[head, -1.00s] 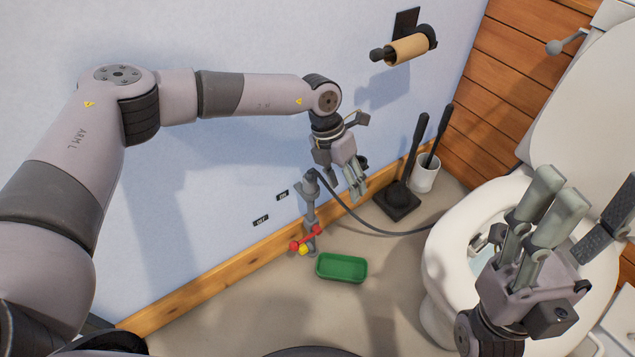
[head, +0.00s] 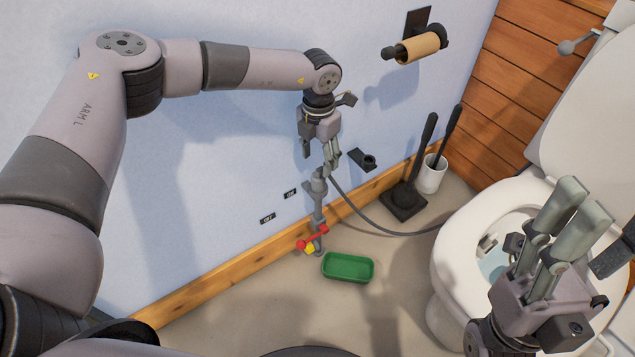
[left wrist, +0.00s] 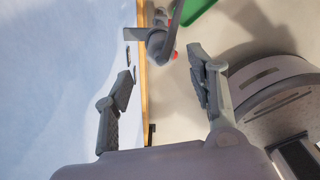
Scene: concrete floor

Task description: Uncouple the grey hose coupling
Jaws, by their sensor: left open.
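The grey hose coupling (head: 318,186) is at the top of a grey upright pipe by the wall, with a dark hose (head: 375,227) running from it to the right. My left gripper (head: 319,160) is open and empty just above the coupling, fingers pointing down. In the left wrist view, the grey fittings (left wrist: 157,42) lie beyond the gap between the open fingers (left wrist: 162,82). I cannot tell there which part is the coupling. Below it is a red valve handle (head: 312,238) with a yellow part. My right gripper (head: 596,228) is open and empty over the toilet.
A green tray (head: 348,267) lies on the floor right of the pipe. A black wall holder (head: 362,160) is close right of my left gripper. A plunger (head: 404,201), a brush in a white pot (head: 432,176) and the toilet (head: 447,240) stand further right. Floor before the tray is clear.

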